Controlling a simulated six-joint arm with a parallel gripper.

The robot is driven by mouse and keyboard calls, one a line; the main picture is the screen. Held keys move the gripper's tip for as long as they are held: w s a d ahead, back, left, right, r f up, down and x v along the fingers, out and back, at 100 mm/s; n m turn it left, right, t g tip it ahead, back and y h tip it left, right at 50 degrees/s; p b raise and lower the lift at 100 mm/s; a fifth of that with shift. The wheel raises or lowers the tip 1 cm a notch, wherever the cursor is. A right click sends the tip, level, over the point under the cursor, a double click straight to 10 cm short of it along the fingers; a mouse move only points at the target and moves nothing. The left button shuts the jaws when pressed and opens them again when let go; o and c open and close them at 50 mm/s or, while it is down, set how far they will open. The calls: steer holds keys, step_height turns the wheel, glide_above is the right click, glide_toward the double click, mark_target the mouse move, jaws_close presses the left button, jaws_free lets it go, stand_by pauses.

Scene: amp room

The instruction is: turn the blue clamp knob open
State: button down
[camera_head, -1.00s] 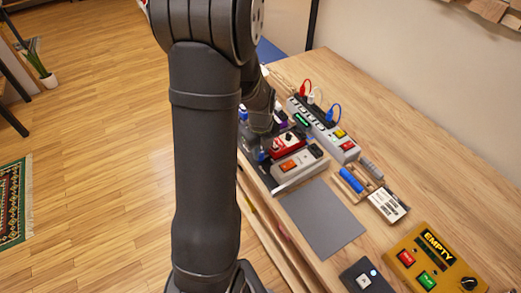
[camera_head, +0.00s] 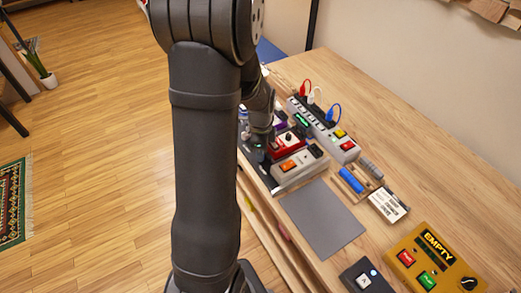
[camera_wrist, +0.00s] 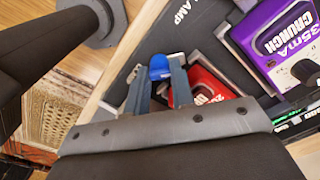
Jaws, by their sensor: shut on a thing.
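The blue clamp knob (camera_wrist: 160,67) shows in the wrist view, its rounded top rising beyond my fingertips. My gripper (camera_wrist: 158,80) is shut on it, with one grey finger on each side. The knob sits near the edge of a dark board (camera_wrist: 180,25) with "AMP" lettering partly in view. In the head view my gripper (camera_head: 262,143) is low at the table's left edge, partly behind my arm. The knob cannot be made out there.
A red pedal (camera_wrist: 208,85) stands close to the right finger, and a purple pedal (camera_wrist: 285,40) lies farther right. In the head view, a power strip (camera_head: 325,128) with coloured plugs stands behind. A grey mat (camera_head: 320,218) is bare.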

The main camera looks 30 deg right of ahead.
steer(key=n, duration=0.3)
steer(key=shift+n, duration=2.1)
steer(key=c, duration=1.5)
jaws_free()
steer(key=shift+r, duration=0.1)
step_height(320, 180, up, 17)
steer(key=shift+r, duration=0.15)
